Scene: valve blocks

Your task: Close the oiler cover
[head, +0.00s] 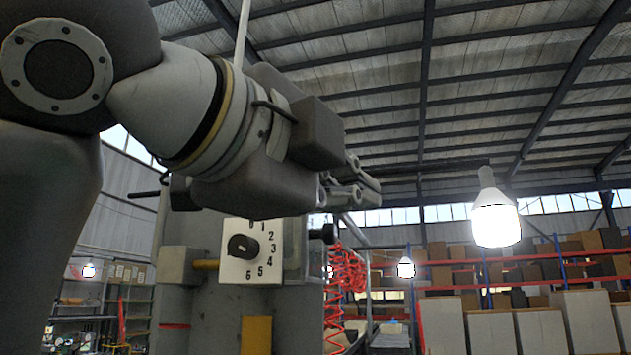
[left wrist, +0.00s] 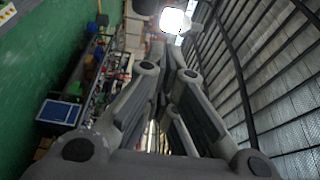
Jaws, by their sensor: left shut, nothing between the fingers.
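My left gripper (head: 362,184) reaches in from the upper left of the head view, above and in front of a grey valve block (head: 205,318). Its fingers are shut and empty, pointing away to the right. In the left wrist view the fingers (left wrist: 172,42) run together toward the top. The block carries a white dial plate (head: 272,268) with numbers and a black knob (head: 243,246). I cannot make out the oiler cover in either view; my arm and gripper hide part of the block's top. My right gripper is not in view.
A red coiled hose (head: 345,285) hangs just right of the block. A bright lamp (head: 495,218) hangs at the right. Shelves with boxes (head: 465,275) stand far behind.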

